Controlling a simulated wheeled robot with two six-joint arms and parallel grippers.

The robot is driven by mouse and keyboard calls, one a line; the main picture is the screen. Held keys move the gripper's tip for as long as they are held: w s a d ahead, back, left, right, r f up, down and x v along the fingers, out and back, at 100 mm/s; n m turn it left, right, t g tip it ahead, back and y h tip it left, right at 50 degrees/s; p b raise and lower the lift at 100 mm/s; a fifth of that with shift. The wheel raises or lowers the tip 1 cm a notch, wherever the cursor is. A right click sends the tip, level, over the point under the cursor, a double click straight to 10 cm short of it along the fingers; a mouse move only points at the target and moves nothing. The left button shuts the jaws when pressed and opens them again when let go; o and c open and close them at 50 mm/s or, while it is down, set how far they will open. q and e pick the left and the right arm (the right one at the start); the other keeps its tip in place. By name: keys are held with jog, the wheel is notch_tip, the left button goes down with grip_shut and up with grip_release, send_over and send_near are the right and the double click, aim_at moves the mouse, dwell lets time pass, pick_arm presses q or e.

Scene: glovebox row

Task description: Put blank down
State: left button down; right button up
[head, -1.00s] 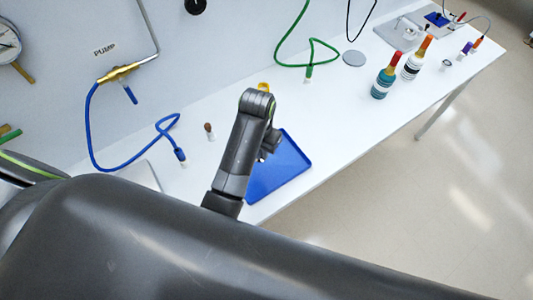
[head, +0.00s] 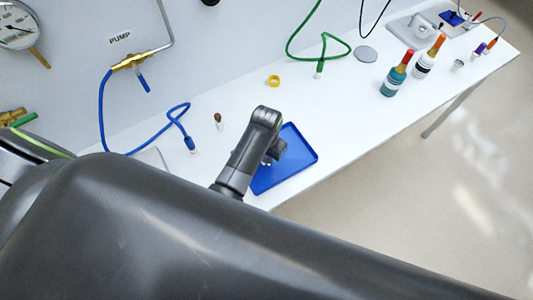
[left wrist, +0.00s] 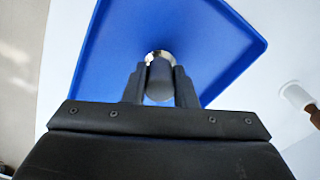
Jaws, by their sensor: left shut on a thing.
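The blank (left wrist: 160,82) is a grey metal cylinder with a shiny end, seen between the fingers in the left wrist view. My left gripper (left wrist: 158,70) is shut on it, over the blue tray (left wrist: 112,50). In the head view my left gripper (head: 271,157) is over the left part of the blue tray (head: 298,162), and my wrist hides most of it. Whether the blank touches the tray floor I cannot tell. The rest of the tray looks empty. My right gripper is not in view.
A small brown-topped vial (head: 218,121), a blue hose end (head: 190,143) and a yellow ring (head: 273,80) are on the white bench (head: 345,120) near the tray. The bench's front edge is close to the tray.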

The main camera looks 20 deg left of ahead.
pick_arm(q)
jog(key=shift+f, duration=0.15)
jog(key=c, duration=1.2)
grip_release()
jog(key=shift+r, duration=0.2)
notch_tip(320, 180, up, 9)
jog(key=shift+w+f+b, duration=0.1)
jog(key=shift+f+b, duration=0.05)
jog(key=shift+b, duration=0.85)
notch_tip(320, 180, up, 3)
jog(key=shift+r+p, duration=0.2)
jog(key=shift+p, duration=0.65)
jog(key=shift+f, duration=0.1)
